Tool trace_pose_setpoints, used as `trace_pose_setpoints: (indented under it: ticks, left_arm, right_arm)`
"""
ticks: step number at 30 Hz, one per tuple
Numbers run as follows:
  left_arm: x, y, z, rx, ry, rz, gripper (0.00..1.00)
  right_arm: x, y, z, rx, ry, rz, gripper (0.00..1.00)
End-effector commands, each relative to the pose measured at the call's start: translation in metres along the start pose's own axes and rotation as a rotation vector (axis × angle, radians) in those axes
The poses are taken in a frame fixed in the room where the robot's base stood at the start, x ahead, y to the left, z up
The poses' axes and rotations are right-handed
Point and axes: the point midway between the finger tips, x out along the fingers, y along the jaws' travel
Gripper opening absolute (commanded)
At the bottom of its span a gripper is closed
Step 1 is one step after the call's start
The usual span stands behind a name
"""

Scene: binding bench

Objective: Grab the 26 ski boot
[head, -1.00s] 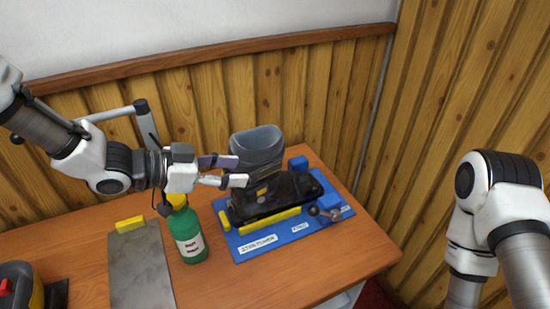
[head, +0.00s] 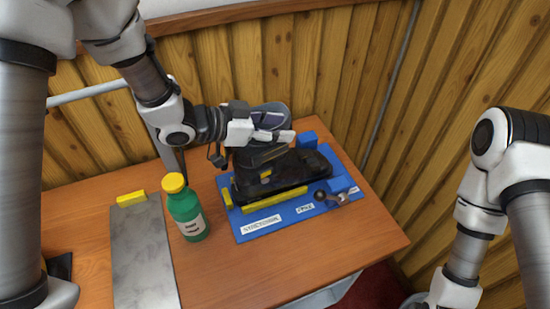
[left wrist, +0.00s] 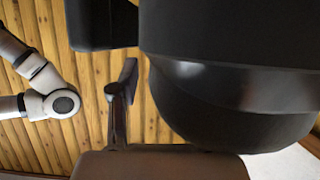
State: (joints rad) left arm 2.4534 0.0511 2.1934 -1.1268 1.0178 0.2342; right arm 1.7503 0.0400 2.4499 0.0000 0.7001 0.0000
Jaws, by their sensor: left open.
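A black ski boot (head: 300,168) with a grey cuff sits on a blue board (head: 262,229) on the bench. No size number is readable on it. My left gripper (head: 288,126) is open, at the height of the boot's cuff, in front of its upper part and overlapping it in the head view. Whether the fingers touch the cuff I cannot tell. In the left wrist view a large dark rounded shape, probably the boot's cuff (left wrist: 235,95), fills the right side close to the camera. My right arm stands at the right; its gripper is out of view.
A green bottle (head: 187,212) with a yellow cap stands just left of the board. A grey metal plate (head: 141,258) with a yellow block (head: 131,198) lies further left. A blue block (head: 308,139) and a small metal tool (head: 330,196) are on the board. The bench's front right is clear.

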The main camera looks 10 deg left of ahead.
Motion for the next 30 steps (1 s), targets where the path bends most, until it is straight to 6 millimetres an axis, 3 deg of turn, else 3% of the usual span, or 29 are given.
trace_pose_setpoints:
  ticks: [5,9,23,30]
  left_arm:
    - [0.001,0.0,0.0,-0.001,0.001,-0.001,0.47]
    - [0.001,0.0,0.0,-0.001,0.001,-0.001,0.01]
    - [-0.002,-0.001,-0.006,0.002,0.003,-0.002,0.0]
    - [-0.019,-0.001,-0.047,0.007,0.008,-0.004,0.0]
  right_arm:
    - [0.001,0.0,0.0,0.0,-0.001,0.0,0.0]
    - [0.001,0.0,0.0,0.0,-0.001,0.0,0.0]
    - [0.001,0.0,0.0,0.0,-0.001,0.0,0.0]
    - [0.005,0.0,0.0,0.0,0.0,0.0,0.0]
